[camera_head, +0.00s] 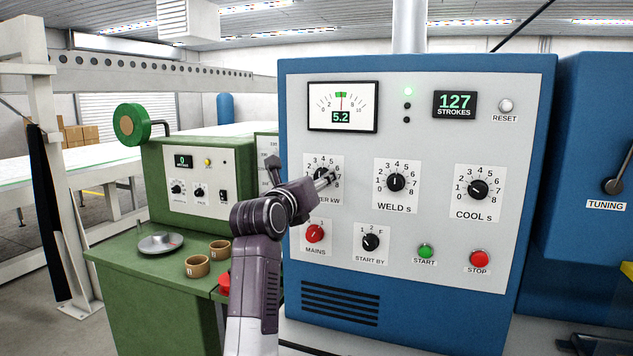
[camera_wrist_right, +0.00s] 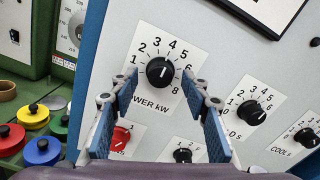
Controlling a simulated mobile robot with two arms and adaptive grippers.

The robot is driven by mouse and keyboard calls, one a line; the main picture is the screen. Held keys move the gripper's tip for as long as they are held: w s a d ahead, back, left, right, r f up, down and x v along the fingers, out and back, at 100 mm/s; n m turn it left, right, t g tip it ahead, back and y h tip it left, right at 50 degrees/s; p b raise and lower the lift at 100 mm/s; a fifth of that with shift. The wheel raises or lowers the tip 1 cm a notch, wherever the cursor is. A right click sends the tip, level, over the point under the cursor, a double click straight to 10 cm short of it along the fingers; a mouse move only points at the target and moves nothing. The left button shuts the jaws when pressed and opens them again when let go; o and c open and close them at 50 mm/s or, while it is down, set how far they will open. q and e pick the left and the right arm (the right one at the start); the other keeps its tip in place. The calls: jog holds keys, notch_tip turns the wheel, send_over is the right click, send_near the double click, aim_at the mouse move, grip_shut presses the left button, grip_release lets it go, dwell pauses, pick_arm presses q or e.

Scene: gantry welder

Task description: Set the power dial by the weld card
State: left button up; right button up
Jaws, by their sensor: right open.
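The power dial (camera_wrist_right: 160,72) is a round black knob on a white 0–8 plate marked kW. In the head view the power dial (camera_head: 319,174) is partly hidden by my right gripper (camera_head: 328,178). My right gripper (camera_wrist_right: 158,88) is open, with blue-padded fingers on either side of the dial in the picture; I cannot tell whether they touch it. My left gripper is out of view.
The blue cabinet's panel also has a weld dial (camera_head: 396,183), a cool dial (camera_head: 477,189), a red mains knob (camera_head: 315,233), a start-by knob (camera_head: 370,242) and start and stop buttons. The meter (camera_head: 343,106) reads 5.2. A green bench (camera_head: 150,290) with cups stands left.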

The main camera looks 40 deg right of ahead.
jog(key=v, duration=0.7)
jog(key=shift+a, duration=0.2)
jog(key=shift+s+d+r, duration=0.1)
jog(key=shift+s, duration=0.05)
